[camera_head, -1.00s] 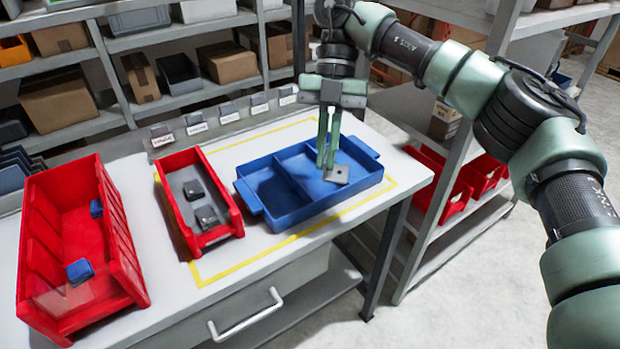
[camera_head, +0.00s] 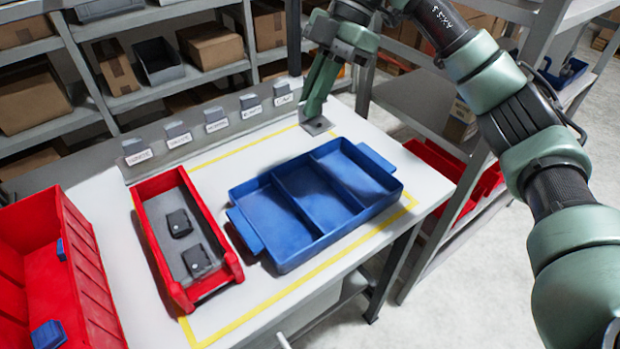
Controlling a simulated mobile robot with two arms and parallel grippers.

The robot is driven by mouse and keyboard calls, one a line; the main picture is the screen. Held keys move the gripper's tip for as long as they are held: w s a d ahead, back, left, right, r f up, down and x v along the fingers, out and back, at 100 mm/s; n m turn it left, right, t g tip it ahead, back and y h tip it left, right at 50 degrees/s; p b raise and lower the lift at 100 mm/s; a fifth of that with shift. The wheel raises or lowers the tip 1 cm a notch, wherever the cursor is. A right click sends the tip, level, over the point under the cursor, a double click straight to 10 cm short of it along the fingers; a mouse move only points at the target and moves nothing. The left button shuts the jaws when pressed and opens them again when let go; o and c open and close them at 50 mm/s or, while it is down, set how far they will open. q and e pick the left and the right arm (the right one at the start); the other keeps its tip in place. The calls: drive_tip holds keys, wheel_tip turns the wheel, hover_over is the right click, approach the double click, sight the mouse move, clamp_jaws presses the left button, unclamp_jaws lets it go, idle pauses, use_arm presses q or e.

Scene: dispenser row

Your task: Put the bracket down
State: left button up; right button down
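The bracket (camera_head: 318,126) is a small flat grey plate with a dark spot. It is at the fingertips of my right gripper (camera_head: 315,113), just behind the far rim of the blue tray, over the white tabletop. The gripper points down, and its green fingers look closed on the bracket. I cannot tell whether the bracket touches the tabletop. The blue tray (camera_head: 262,244) has three compartments, all of which look empty. My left gripper is not in view.
A narrow red bin (camera_head: 158,246) with two dark parts stands left of the tray. A larger red bin (camera_head: 88,268) with blue parts is at the far left. Several small labelled holders (camera_head: 215,120) line the table's back edge. Yellow tape (camera_head: 287,289) frames the tray area.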

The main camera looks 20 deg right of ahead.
drive_tip(key=f, duration=1.2)
drive_tip(key=shift+s+f+p, duration=0.35)
drive_tip(key=shift+p, duration=0.05)
drive_tip(key=shift+f, duration=0.95)
wheel_tip(320, 180, down, 3)
drive_tip(key=shift+f, duration=0.4)
drive_tip(key=c, duration=1.6)
unclamp_jaws()
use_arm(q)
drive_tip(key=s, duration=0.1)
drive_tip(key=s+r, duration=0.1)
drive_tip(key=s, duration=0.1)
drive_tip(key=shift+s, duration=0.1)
use_arm(e)
drive_tip(key=shift+r, duration=0.1)
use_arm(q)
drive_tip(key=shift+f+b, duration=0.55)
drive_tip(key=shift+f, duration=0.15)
use_arm(e)
drive_tip(key=v, duration=1.2)
